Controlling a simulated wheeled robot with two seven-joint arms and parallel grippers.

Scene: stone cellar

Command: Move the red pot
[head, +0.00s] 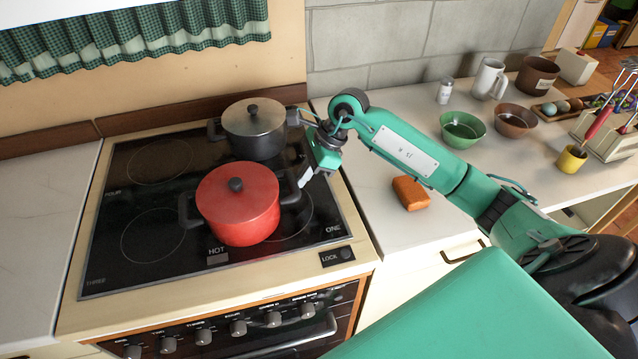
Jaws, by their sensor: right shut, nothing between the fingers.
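The red pot (238,213) stands on the black stove top (115,245), its lid on with a dark knob. It has dark side handles and sits toward the front right of the hob, partly over a burner ring. My right gripper (303,181) is shut and empty. Its fingertips are just right of the pot's right handle; I cannot tell whether they touch it. My left gripper is not in view.
A grey lidded pot (254,128) stands behind the red pot. The right counter holds an orange sponge-like block (410,193), a green bowl (463,131), a brown bowl (515,120) and a white mug (488,79). The left burners and left counter (45,200) are clear.

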